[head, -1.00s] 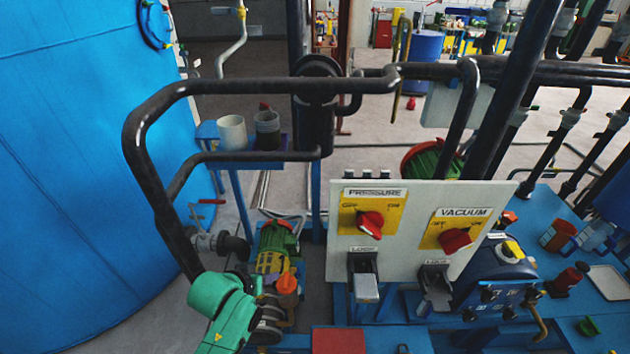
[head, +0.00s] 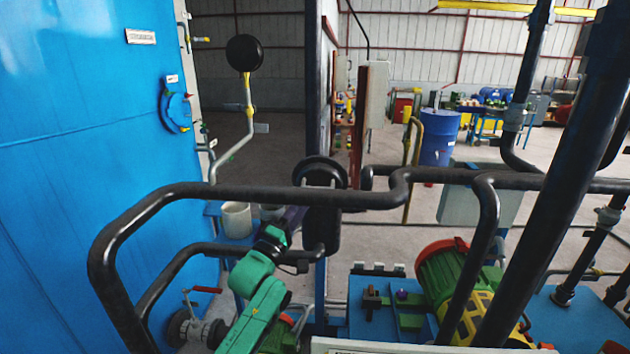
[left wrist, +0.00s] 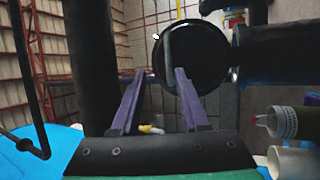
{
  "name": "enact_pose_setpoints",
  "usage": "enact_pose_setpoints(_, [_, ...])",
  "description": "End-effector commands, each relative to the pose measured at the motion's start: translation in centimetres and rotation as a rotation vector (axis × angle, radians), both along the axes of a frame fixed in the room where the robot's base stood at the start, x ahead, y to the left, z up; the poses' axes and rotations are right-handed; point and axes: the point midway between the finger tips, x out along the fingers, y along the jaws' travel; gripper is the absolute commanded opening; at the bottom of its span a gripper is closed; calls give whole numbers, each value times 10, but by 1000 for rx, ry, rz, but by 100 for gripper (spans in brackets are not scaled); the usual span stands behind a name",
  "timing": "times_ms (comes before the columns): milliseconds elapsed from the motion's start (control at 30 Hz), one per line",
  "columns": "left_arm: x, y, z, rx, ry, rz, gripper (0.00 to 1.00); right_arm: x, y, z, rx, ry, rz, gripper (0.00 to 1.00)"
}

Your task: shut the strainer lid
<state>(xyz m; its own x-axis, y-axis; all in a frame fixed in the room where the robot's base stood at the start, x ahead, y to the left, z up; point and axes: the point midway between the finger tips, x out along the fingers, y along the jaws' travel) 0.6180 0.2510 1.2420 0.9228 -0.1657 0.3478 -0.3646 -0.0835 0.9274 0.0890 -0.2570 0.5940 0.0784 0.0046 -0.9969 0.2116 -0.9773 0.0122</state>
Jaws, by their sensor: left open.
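The strainer lid, as I take it, is a black round disc (head: 320,173) behind the dark pipe rail. It stands on edge at the top of the black strainer body (head: 321,238), seemingly raised. In the left wrist view the lid (left wrist: 203,62) fills the upper middle, with a bar across its face, and the dark body (left wrist: 280,52) is to its right. My left gripper (head: 295,217) is just left of the body, below the lid. In the left wrist view its purple fingers (left wrist: 154,82) are apart, the right one overlapping the lid. Contact cannot be told. My right gripper is out of view.
The dark pipe rail (head: 250,194) crosses in front of the lid. A white cup (head: 236,220) and another cup stand left of the gripper; both are close. A blue tank (head: 80,150) fills the left. A green and yellow motor (head: 458,290) is at right.

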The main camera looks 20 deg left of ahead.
Motion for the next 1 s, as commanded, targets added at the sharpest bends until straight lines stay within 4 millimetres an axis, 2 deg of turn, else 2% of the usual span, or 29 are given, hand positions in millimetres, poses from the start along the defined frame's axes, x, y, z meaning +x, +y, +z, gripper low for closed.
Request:
enact_pose_setpoints(33, [13,-3,12,0,-1,0,45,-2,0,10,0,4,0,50])
enact_pose_setpoints(100, [29,-6,17,0,-1,0,45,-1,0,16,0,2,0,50])
enact_pose_setpoints(233, [49,-9,21,0,1,0,45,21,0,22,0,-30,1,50])
enact_pose_setpoints(367, [57,-11,22,0,1,0,45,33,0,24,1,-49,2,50])
enact_pose_setpoints(567, [57,-11,21,0,1,0,45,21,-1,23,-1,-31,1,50])
enact_pose_setpoints(600, [57,-11,21,0,1,0,37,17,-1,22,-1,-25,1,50])
enact_pose_setpoints(700, [57,-11,20,0,1,0,0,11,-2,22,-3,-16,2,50])
enact_pose_setpoints(1000, [57,-11,20,1,3,-1,0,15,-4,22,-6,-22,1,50])
